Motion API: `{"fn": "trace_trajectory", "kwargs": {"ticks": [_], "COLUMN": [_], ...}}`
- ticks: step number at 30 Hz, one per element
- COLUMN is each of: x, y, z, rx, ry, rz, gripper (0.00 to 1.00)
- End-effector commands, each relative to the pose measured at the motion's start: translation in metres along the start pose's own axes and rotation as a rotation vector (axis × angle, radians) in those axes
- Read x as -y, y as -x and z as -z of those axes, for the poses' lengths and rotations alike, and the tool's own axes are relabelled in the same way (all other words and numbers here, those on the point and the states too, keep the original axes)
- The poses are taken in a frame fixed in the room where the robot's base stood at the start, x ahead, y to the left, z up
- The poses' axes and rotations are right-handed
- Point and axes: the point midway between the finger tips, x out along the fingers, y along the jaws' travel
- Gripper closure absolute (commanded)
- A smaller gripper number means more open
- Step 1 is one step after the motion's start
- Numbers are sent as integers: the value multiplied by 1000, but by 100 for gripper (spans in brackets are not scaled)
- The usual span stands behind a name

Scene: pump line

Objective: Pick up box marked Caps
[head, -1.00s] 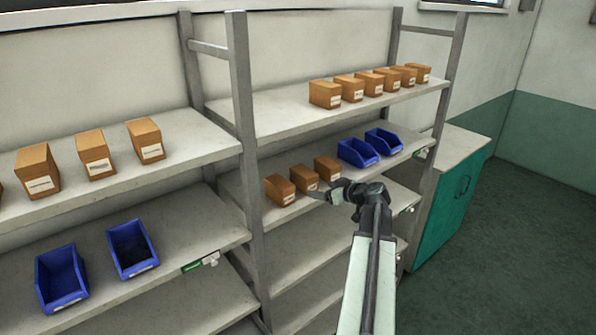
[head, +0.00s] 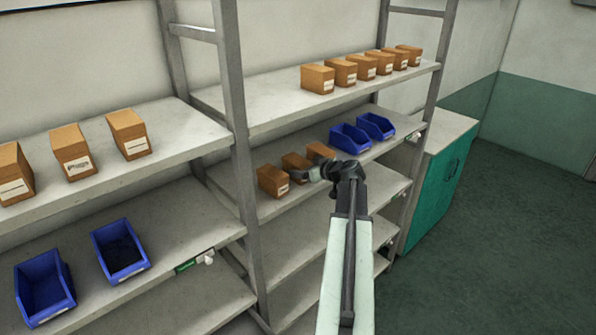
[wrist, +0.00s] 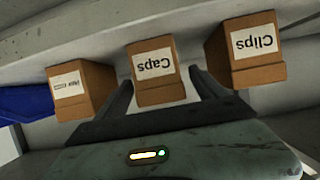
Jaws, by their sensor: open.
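The box marked Caps (wrist: 154,72) is brown cardboard with a white label and appears upside down in the middle of the wrist view. In the head view it is the middle box (head: 294,164) of three on the right rack's second shelf. My gripper (wrist: 162,92) is open, with one finger on each side of the Caps box; I cannot tell whether they touch it. In the head view my gripper (head: 312,173) is at the front of this row and partly covers the boxes.
The box marked Clips (wrist: 245,48) is close beside one finger. A box with a smaller label (wrist: 82,88) is close beside the other. Blue bins (head: 350,137) stand farther along the same shelf. The shelf above (head: 275,98) holds more boxes. A rack post (head: 238,150) stands to the left.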

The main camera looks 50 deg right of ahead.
Motion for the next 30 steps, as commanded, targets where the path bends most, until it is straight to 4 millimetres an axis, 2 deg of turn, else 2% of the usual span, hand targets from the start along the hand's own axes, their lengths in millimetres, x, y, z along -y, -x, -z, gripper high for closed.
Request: {"fn": "trace_trajectory", "kwargs": {"ticks": [3,6,12,13,14,21,30], "x": [-2,-2,-1,-1,-1,-1,-2], "y": [-26,-39,-39,-39,-39,-39,-37], "z": [-2,-2,0,0,0,0,3], "rx": [0,1,1,1,0,1,0], "ry": [1,0,0,0,-1,-1,-1], "rz": [1,1,-1,-1,-1,-2,-2], "gripper": [20,20,20,23,31,96,96]}}
